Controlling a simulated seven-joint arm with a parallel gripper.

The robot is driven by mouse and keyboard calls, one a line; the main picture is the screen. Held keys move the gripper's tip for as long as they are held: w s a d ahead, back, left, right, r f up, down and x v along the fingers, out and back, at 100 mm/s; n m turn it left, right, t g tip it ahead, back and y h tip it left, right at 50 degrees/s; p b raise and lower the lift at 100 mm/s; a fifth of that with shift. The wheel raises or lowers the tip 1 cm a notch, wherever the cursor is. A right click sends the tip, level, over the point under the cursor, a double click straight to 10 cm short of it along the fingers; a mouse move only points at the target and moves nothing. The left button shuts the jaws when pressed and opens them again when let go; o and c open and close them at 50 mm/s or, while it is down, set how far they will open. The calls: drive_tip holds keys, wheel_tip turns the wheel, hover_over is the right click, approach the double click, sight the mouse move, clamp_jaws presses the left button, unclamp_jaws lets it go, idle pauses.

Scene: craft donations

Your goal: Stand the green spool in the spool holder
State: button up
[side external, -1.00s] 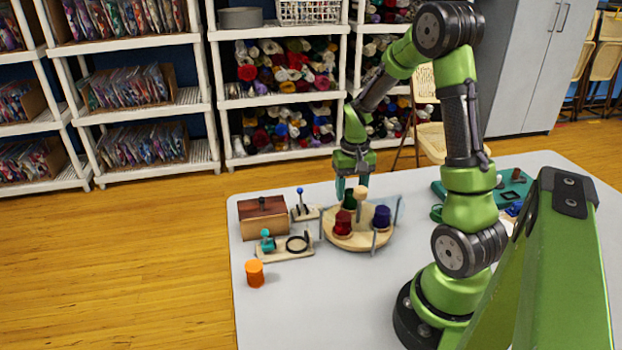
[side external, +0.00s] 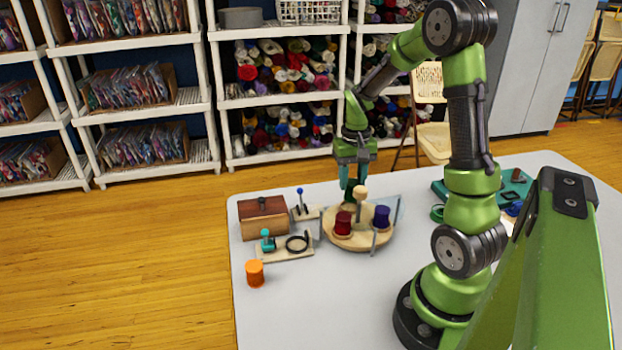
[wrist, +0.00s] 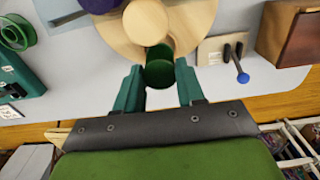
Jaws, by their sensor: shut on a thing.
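My gripper (side external: 352,182) has its teal fingers pointing down at the back of a round wooden spool holder (side external: 347,243). It is shut on the green spool (wrist: 159,73), which shows between the fingers in the wrist view. In the side view the spool is mostly hidden by the fingers and the holder's pale central knob (side external: 360,196). I cannot tell how far the spool is clear of the disc. A red spool (side external: 343,224) and a purple spool (side external: 382,216) stand on the holder's front part.
Left of the holder are a wooden box (side external: 263,217), a blue-knobbed lever (side external: 301,203), a board with a teal piece and black ring (side external: 287,249), and an orange spool (side external: 254,274). A green tray (side external: 516,186) lies at the right. The front table is clear.

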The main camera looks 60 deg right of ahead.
sight(352, 182)
drive_tip(key=shift+r, duration=2.2)
drive_tip(key=shift+r, duration=0.25)
wheel_tip(352, 182, up, 5)
drive_tip(key=w+a+n, duration=0.3)
drive_tip(key=a, duration=0.6)
drive_tip(key=w+a+n, duration=0.2)
drive_tip(key=a+n, duration=0.1)
drive_tip(key=a, duration=0.6)
drive_tip(key=shift+w+d+f, duration=0.1)
drive_tip(key=shift+d+f, duration=0.05)
drive_tip(key=shift+f, duration=2.95)
drive_tip(key=shift+d+f, duration=0.1)
drive_tip(key=shift+f, duration=3)
drive_tip(key=shift+f, duration=0.2)
drive_tip(key=shift+f, duration=0.75)
